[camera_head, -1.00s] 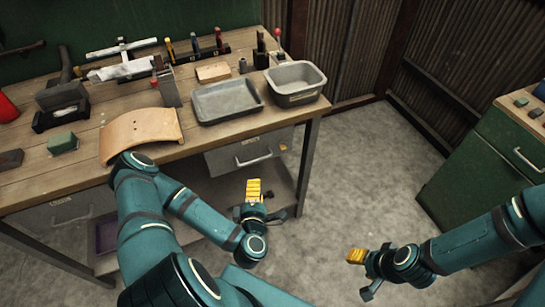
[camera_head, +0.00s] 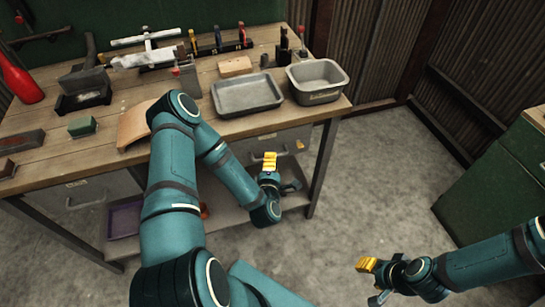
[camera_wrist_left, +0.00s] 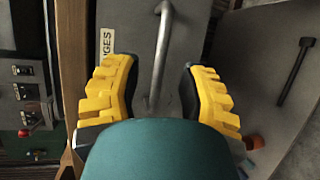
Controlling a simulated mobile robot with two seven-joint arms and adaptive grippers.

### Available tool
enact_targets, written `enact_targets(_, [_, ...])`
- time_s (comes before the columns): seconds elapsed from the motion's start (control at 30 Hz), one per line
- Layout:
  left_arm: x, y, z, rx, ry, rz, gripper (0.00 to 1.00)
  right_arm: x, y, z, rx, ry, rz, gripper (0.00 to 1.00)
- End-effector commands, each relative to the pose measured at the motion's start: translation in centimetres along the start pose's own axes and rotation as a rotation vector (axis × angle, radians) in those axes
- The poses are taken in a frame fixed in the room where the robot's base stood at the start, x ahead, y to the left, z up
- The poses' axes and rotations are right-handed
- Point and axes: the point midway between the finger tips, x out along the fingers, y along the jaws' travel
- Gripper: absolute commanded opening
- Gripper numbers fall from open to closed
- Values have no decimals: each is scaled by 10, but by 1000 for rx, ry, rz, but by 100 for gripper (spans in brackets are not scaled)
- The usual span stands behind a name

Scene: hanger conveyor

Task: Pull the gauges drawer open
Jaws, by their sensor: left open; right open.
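The gauges drawer (camera_head: 288,141) is a grey front under the right end of the workbench; it looks closed. In the left wrist view, its pale bar handle (camera_wrist_left: 162,52) runs between my left gripper's fingers, beside a label (camera_wrist_left: 107,42) of which "GES" is readable. My left gripper (camera_head: 269,161) is open with yellow pads, one to each side of the handle; the fingers do not appear to press on it. In the head view the gripper hides the handle. My right gripper (camera_head: 366,265) is open and empty, over the floor to the right.
The wooden workbench (camera_head: 222,128) carries a grey tray (camera_head: 247,94), a grey tub (camera_head: 318,80) and tools. Another drawer (camera_head: 76,196) is at the left below the top. A bench leg (camera_head: 322,170) stands right of the left gripper. Open floor lies between bench and green cabinet (camera_head: 495,190).

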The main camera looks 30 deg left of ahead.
Motion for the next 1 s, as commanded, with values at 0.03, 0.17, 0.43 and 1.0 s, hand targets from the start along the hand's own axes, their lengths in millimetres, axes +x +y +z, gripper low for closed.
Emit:
enact_targets(0.03, [9,0,0,0,1,3,41,1,0,0,0,-1,0,47])
enact_targets(0.17, [25,0,0,0,-1,1,41,2,1,1,-1,-2,0,47])
enact_targets(0.43, [38,0,0,0,-1,0,41,3,1,2,-1,-4,0,47])
enact_targets(1.0, [37,0,0,0,-2,-1,0,3,1,2,-1,-3,0,47])
